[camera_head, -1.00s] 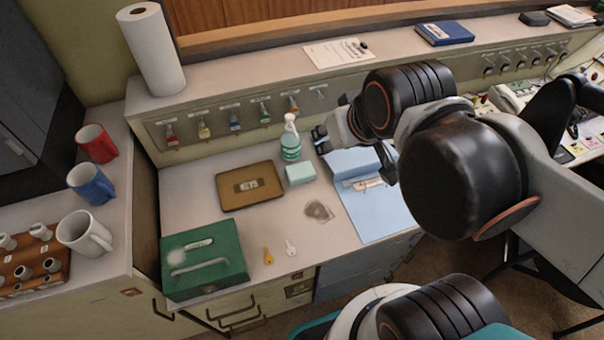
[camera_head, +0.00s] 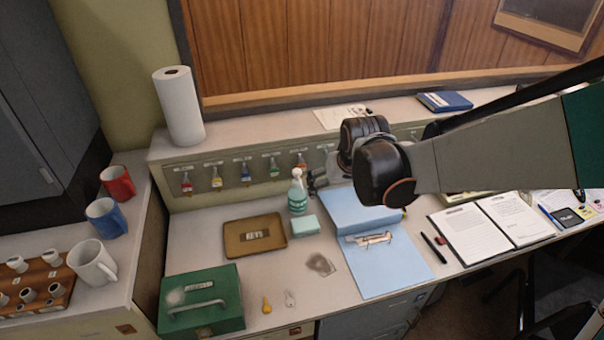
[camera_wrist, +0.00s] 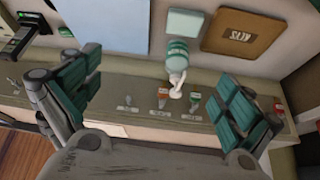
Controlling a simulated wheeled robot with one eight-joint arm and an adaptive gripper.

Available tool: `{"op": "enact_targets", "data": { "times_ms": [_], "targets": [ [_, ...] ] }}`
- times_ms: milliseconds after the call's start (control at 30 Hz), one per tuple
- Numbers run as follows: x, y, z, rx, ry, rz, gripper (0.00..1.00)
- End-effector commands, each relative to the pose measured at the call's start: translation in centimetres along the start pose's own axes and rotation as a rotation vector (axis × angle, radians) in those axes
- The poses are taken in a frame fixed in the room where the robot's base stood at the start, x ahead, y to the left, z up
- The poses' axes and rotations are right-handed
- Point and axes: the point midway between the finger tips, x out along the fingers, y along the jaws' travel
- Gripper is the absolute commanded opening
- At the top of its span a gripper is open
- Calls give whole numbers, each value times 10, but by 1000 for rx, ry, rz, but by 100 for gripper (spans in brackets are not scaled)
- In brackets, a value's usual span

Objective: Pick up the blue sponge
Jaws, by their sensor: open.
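The sponge is a small pale blue-green block (camera_head: 305,225) lying on the desk, in front of a spray bottle (camera_head: 298,195) and right of a brown tray (camera_head: 232,241). In the wrist view the sponge (camera_wrist: 185,22) is at the top, beyond the bottle (camera_wrist: 177,55). My gripper (camera_head: 316,181) shows small in the head view, right of the bottle and partly hidden by my arm. In the wrist view its teal-padded fingers (camera_wrist: 160,97) are wide apart with nothing held; the bottle's white nozzle shows between them. The gripper is apart from the sponge.
A green cash box (camera_head: 202,300), two keys (camera_head: 267,305) and a blue folder (camera_head: 390,264) lie around the sponge. Key hooks line the panel (camera_head: 330,148) behind. Mugs (camera_head: 92,262) stand at left. Bare desk lies in front of the sponge.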

Motion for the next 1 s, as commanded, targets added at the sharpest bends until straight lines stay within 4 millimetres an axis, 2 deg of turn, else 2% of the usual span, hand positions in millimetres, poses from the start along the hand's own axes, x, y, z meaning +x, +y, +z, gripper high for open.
{"op": "enact_targets", "data": {
  "times_ms": [33, 100, 300, 400, 633, 900, 1000],
  "targets": [
    [20, -10, -5, -15, -9, -7, 98],
    [44, -20, -7, -31, -22, -12, 98],
    [100, -45, -6, -68, -53, -24, 98],
    [117, -53, -3, -79, -63, -27, 98],
    [141, -58, 0, -86, -69, -29, 98],
    [192, -58, 4, -86, -69, -29, 98],
    [205, -59, 5, -86, -69, -29, 98]
  ]
}}
